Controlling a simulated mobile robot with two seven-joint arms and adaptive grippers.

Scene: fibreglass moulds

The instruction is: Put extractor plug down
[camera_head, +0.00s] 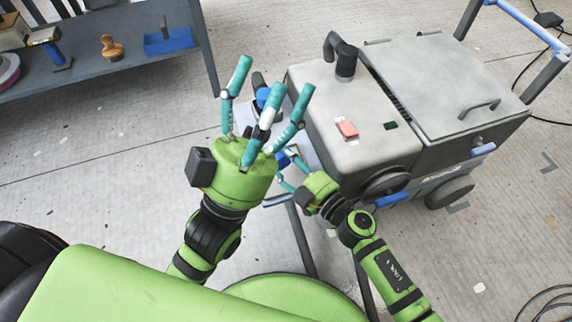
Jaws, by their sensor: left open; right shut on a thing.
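My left gripper (274,92) is open and empty, with its teal fingers spread and pointing up, in front of the grey extractor (440,90). My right gripper (284,170) is lower and farther off, beside the extractor's left side. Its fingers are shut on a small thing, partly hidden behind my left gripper. A blue bit (283,159) shows at its fingers and looks like the extractor plug, but its shape is not clear. The extractor has a red switch (347,130), a small dark green panel (390,125) and a black elbow pipe (343,55) on top.
A pale stand (306,150) on dark legs is partly hidden behind my grippers. A dark bench (110,72) at the upper left carries a brown-handled tool (111,47) and blue items (168,41). Cables lie on the floor at the right. The floor between bench and extractor is clear.

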